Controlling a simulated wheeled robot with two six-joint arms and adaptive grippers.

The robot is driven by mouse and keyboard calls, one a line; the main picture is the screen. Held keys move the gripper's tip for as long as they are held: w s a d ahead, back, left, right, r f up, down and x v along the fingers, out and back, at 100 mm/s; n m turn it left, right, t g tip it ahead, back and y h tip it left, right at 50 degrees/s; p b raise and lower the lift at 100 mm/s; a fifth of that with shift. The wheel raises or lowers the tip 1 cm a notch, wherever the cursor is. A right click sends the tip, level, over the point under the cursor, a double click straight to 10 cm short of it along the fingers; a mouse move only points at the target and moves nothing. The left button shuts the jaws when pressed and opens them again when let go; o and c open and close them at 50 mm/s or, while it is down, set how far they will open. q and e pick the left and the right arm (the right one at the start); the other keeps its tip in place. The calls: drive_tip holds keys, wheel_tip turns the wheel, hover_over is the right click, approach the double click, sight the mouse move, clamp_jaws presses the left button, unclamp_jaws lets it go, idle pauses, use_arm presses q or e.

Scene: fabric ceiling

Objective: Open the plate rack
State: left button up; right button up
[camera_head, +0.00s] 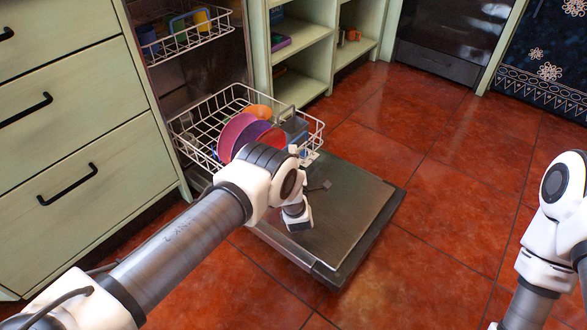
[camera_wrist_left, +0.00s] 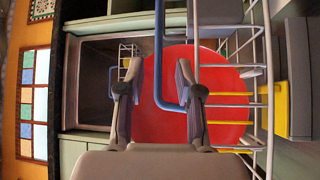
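The plate rack (camera_head: 206,113) is the white wire lower rack of the dishwasher. It sits partly out over the lowered door, with red, purple and orange plates (camera_head: 237,130) in it. In the left wrist view, a blue-grey bar (camera_wrist_left: 159,70) on the rack side runs between my left fingers, in front of a red plate (camera_wrist_left: 176,125). My left gripper (camera_wrist_left: 160,75) is open, its fingers apart on either side of the bar, with gaps showing. In the head view my left wrist mostly hides this gripper at the rack's front. My right arm is at the right edge; its gripper is out of view.
The dishwasher door (camera_head: 345,215) lies lowered under my left wrist. An upper rack (camera_head: 190,40) with cups is above. Green drawers (camera_head: 60,130) stand left, open shelves (camera_head: 305,60) behind right. The red tiled floor (camera_head: 440,170) is clear to the right.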

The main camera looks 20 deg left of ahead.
use_arm(q)
drive_tip(key=r+v, duration=0.1)
drive_tip(key=v, duration=0.6)
drive_tip(key=shift+f, duration=0.5)
drive_tip(key=shift+s, duration=0.1)
drive_tip(key=s+a+f+m+g+h+p, duration=0.1)
drive_tip(key=s+a+f+m+g+h, duration=0.25)
drive_tip(key=s+m, duration=0.25)
drive_tip(key=s+a+f+m+g+h+p, duration=0.1)
drive_tip(key=s+a+f+m+g+h, duration=0.1)
drive_tip(key=s+f+m+g, duration=0.4)
drive_tip(key=s+d+r+m+g+h, duration=0.15)
drive_tip(key=s+m+g, duration=0.25)
drive_tip(key=s, duration=1)
drive_tip(key=s+r+m+g+h, duration=0.15)
drive_tip(key=s+m+g, duration=0.25)
drive_tip(key=s, duration=1)
wheel_tip(320, 180, up, 39)
drive_tip(key=p, duration=3.8)
drive_tip(key=shift+s+m, duration=0.3)
drive_tip(key=shift+m, duration=0.1)
